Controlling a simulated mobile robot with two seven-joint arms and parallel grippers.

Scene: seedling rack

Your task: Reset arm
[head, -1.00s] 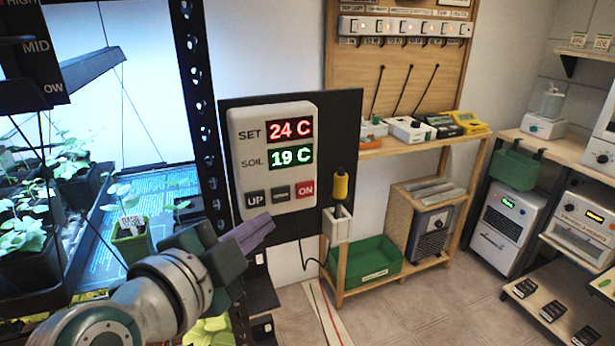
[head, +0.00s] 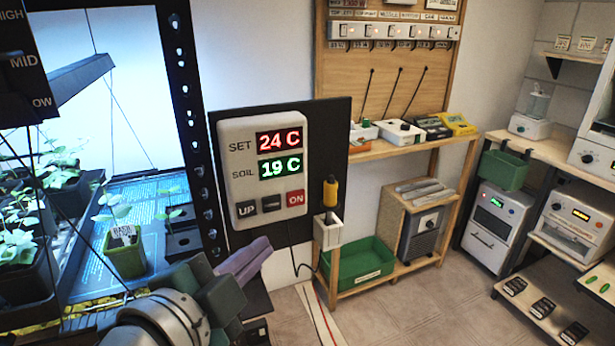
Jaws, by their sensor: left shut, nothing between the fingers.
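My left gripper (head: 258,258) is shut and empty, with its purple-grey fingers pointing up and right. It is below the white thermostat box (head: 238,172), apart from its buttons as far as I can tell. The box shows SET 24 C in red and SOIL 19 C in green. Below the readouts are a dark UP button (head: 246,209), a second dark button (head: 271,203) and a red ON button (head: 295,198). My right gripper is not in view.
A black rack post (head: 190,120) stands left of the box. Potted seedlings, including one in a green pot (head: 126,252), stand on the rack at left. A yellow-handled tool (head: 330,192) sits in a white holder (head: 328,230). A green bin (head: 358,264) is on the low shelf at right.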

